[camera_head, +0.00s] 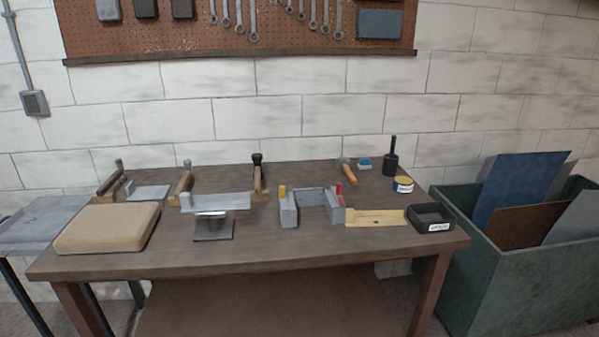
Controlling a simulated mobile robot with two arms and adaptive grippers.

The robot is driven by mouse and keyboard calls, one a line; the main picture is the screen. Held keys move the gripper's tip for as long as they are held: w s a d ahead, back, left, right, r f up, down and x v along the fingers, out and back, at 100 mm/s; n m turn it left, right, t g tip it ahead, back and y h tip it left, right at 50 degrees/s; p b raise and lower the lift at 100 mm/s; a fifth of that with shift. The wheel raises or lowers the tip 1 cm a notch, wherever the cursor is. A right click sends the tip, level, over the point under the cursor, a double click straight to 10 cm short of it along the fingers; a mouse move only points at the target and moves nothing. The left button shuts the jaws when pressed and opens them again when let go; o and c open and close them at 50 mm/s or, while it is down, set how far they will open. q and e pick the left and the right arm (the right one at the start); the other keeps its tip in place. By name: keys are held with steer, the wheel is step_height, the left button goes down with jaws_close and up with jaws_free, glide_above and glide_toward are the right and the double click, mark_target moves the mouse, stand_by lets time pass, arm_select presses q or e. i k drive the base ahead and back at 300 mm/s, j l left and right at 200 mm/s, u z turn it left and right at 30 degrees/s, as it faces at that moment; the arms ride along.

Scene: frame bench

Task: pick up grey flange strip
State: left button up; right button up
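A long light-grey metal strip (222,202) lies left of the middle of the bench, resting across a small dark stand (213,231). It looks like the grey flange strip, but I cannot be sure. Its right end is close to the foot of a black-topped wooden tool (258,178); I cannot tell whether they touch. A grey U-shaped frame (290,210) stands to its right, with a yellow piece and a red piece on it. Neither of my grippers is in view.
The wooden bench (300,260) has a clear front strip. A tan pad (108,228) lies at left, a flat grey sheet (149,192) behind it. At right are a yellowish plate (376,218), a black tray (431,217) and a tin (403,185). A green bin (540,275) stands beside the bench.

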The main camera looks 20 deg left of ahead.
mark_target(231, 201)
steer(key=u, duration=1.25)
